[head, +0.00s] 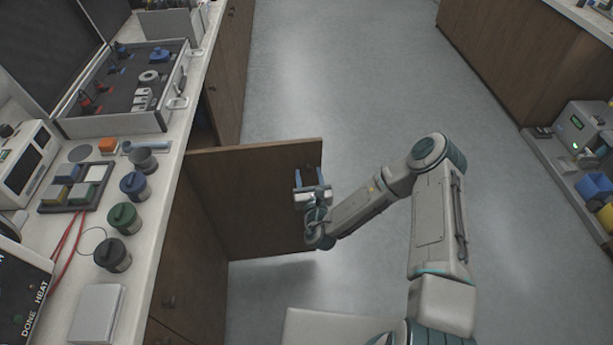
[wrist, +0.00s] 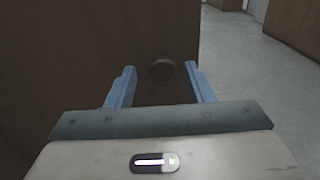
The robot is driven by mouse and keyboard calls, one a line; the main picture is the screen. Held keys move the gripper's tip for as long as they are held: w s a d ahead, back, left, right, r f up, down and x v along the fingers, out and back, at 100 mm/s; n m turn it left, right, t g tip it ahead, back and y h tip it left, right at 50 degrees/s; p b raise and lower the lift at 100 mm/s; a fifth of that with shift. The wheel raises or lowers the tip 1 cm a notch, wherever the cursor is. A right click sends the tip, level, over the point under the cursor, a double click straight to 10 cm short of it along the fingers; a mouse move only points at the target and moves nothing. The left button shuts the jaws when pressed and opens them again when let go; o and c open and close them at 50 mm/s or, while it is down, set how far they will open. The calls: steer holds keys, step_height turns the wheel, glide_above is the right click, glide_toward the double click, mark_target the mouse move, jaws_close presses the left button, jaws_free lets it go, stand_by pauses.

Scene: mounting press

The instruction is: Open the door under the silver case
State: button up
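The silver case (head: 112,122) stands open on the left counter, its lid up and dark foam inside. Below it, a brown wooden cabinet door (head: 250,200) stands swung out from the counter front into the aisle. The door also fills much of the wrist view (wrist: 60,60). A dark round knob (wrist: 162,71) on the door shows between my fingertips in the wrist view. My gripper (head: 308,178) is at the door's outer end in the head view. Its blue fingers are apart, and gaps show between them and the knob (wrist: 162,85).
The counter (head: 190,130) holds several lidded jars (head: 124,219), a block tray (head: 75,196) and a white box (head: 97,313). Grey floor (head: 345,80) is clear beyond the door. Another cabinet (head: 500,50) stands at the right.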

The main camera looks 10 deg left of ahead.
steer(key=v, duration=1.4)
steer(key=shift+w+r, duration=0.1)
